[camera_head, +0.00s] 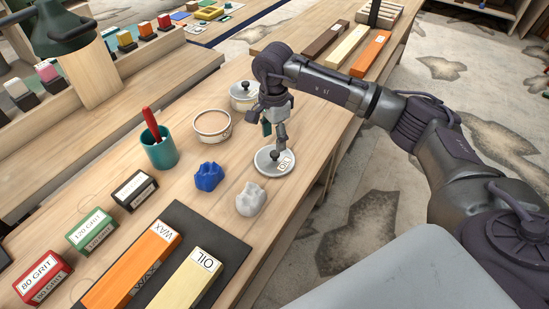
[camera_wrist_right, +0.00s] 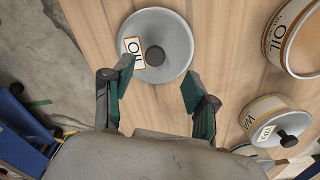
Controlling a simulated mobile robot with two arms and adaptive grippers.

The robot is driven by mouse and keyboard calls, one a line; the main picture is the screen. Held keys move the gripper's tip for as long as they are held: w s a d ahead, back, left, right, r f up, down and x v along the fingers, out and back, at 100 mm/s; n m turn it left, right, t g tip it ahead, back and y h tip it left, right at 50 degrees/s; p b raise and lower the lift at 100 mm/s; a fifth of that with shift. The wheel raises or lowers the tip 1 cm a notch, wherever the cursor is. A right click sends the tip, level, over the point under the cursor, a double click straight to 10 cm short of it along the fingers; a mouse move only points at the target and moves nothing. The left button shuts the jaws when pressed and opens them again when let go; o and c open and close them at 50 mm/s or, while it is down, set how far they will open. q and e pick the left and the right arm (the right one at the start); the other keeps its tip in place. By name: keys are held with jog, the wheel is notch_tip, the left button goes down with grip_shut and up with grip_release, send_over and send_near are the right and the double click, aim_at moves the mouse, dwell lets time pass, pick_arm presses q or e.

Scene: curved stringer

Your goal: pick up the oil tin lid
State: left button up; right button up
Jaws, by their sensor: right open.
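The oil tin lid (camera_head: 268,167) is a round grey disc with a dark knob and an "OIL" label. It lies flat on the wooden bench, and it also shows in the right wrist view (camera_wrist_right: 178,35). My right gripper (camera_head: 274,138) is above the lid. In the right wrist view my right gripper (camera_wrist_right: 158,76) has its green-padded fingers apart with nothing between them, near the lid's lower edge and knob. The open oil tin (camera_head: 212,127) stands to the left of the lid, and it shows at the right of the wrist view (camera_wrist_right: 300,50). My left gripper is not in view.
A lidded wax tin (camera_head: 243,101) stands behind the lid. A blue lump (camera_head: 208,177) and a grey lump (camera_head: 250,200) lie in front. A teal cup (camera_head: 160,150) with a red-handled tool stands at the left. The bench's right edge is close to the lid.

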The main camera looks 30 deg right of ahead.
aim_at(275, 152)
jog(key=shift+s+f+p, duration=0.2)
jog(key=shift+f+p, duration=0.05)
jog(key=shift+f, duration=0.3)
jog(key=shift+s+f+p, duration=0.15)
jog(key=shift+f+p, duration=0.05)
jog(key=shift+f, duration=0.3)
notch_tip(275, 152, down, 2)
jog(key=shift+f, duration=0.45)
jog(key=shift+c, duration=0.4)
jog(key=c, duration=0.8)
grip_shut()
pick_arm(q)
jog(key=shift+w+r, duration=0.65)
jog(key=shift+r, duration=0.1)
